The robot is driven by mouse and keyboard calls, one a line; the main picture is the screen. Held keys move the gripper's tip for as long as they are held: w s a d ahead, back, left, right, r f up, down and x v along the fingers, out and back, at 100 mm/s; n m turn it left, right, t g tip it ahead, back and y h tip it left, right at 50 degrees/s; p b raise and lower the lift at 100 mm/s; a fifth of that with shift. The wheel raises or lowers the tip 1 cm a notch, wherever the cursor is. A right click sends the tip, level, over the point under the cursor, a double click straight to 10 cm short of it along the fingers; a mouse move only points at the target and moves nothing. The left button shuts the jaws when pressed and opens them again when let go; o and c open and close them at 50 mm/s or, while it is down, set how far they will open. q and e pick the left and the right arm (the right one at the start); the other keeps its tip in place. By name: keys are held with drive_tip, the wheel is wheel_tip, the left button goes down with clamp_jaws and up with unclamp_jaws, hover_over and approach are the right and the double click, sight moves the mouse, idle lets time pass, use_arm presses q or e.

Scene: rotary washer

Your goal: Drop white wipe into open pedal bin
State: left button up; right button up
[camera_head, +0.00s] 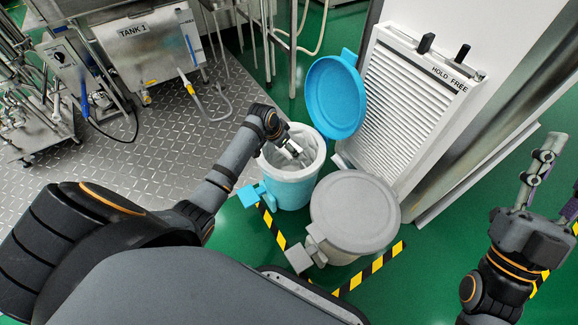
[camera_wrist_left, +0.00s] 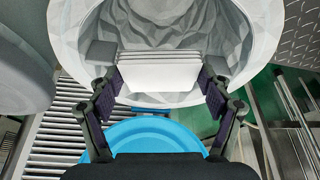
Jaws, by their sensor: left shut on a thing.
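The pedal bin (camera_head: 277,189) is blue with a white liner (camera_head: 318,150), and its blue lid (camera_head: 336,97) stands open. My left gripper (camera_head: 292,155) points down into the bin mouth. In the left wrist view the gripper (camera_wrist_left: 160,78) is shut on the folded white wipe (camera_wrist_left: 160,72), held flat between the two fingers. Behind the wipe the crumpled liner (camera_wrist_left: 265,25) shows. The wipe is hard to make out in the head view. My right gripper (camera_head: 556,185) is at the right edge, fingers apart and empty, partly cut off.
A grey bin (camera_head: 355,212) with a shut lid stands right next to the blue one. A white louvred cabinet marked HOLD FREE (camera_head: 412,95) rises behind. A steel tank marked TANK 1 (camera_head: 150,45) stands at the back left. Yellow-black tape (camera_head: 380,258) marks the green floor.

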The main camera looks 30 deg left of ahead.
idle(0.3)
use_arm(q)
drive_tip(key=o, duration=1.1)
drive_tip(key=v, duration=1.2)
